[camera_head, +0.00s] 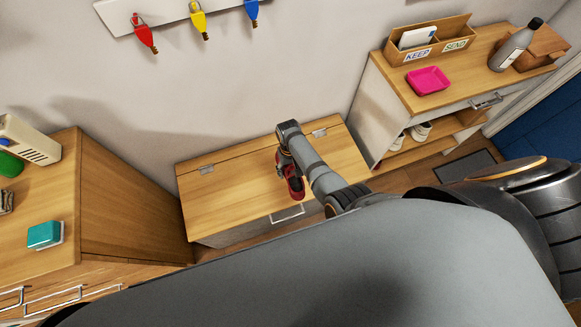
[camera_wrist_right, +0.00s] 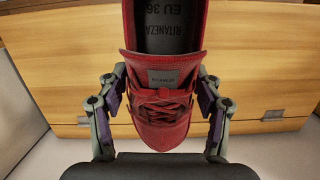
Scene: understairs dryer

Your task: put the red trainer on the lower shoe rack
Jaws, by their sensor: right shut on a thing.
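The red trainer (camera_wrist_right: 165,110) is between the fingers of my right gripper (camera_wrist_right: 160,112), which is shut on it, in the right wrist view. The insole text and the laces face the camera. In the head view the red trainer (camera_head: 295,187) hangs at my right gripper (camera_head: 288,170), over the wooden chest with a hinged lid (camera_head: 230,200). The lower shoe rack (camera_head: 436,138) is under the cabinet on the right, with pale shoes (camera_head: 420,131) on it. My left gripper does not show.
The cabinet top holds a KEEP/SEND box (camera_head: 428,42), a pink tray (camera_head: 428,80) and a grey bottle (camera_head: 515,45). A dark mat (camera_head: 466,165) lies on the floor before the rack. A wooden dresser (camera_head: 125,200) stands at left with a teal sponge (camera_head: 45,234).

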